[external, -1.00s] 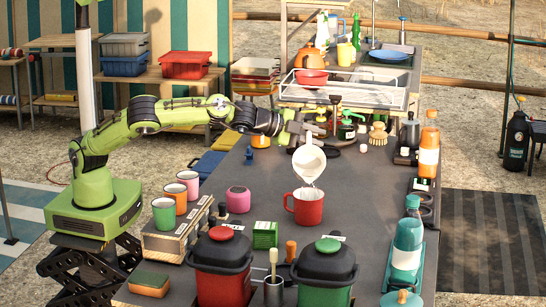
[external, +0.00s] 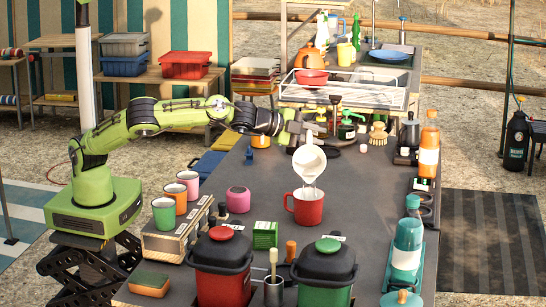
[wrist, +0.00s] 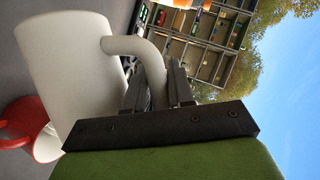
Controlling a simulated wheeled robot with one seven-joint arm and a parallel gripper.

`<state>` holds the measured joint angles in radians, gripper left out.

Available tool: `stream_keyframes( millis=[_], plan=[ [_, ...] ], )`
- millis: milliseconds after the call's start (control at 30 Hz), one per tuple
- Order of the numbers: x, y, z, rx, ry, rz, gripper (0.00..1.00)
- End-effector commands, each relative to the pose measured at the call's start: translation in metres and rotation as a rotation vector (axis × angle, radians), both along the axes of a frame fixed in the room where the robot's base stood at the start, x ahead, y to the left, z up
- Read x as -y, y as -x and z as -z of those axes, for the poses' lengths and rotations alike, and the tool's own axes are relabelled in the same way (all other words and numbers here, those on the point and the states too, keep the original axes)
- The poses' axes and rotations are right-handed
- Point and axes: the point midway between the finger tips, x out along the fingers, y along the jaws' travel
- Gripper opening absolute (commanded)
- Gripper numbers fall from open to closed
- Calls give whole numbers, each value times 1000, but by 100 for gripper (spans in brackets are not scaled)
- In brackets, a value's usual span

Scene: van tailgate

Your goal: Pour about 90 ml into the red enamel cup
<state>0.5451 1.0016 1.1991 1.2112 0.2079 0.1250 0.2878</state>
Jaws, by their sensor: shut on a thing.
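The red enamel cup (external: 306,208) stands upright on the dark counter, its handle to the left. My gripper (external: 301,132) is shut on the handle of a white jug (external: 309,160) and holds it tilted, mouth down, just above the cup. A pale stream shows between the jug's lip and the cup in the external view. In the wrist view the jug (wrist: 70,65) fills the left side, its handle between the fingers (wrist: 160,85). The level in the cup cannot be read.
A pink pot (external: 238,199) stands left of the cup. A red-lidded canister (external: 222,265) and a green-lidded canister (external: 326,270) stand in front. Bottles line the right edge, such as an orange one (external: 429,150). The counter right of the cup is clear.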

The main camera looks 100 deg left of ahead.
Motion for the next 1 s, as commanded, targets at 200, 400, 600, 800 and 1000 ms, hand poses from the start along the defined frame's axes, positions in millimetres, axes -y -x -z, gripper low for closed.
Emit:
stream_keyframes(
  millis=[200,400,600,800,1000],
  plan=[
    [1,0,-4,0,-17,0,0],
    [3,-1,-5,-3,-30,0,0],
    [5,0,-6,-6,-41,1,0],
    [6,0,-6,-8,-48,0,0],
    [-21,6,33,54,245,-2,0]
  ],
)
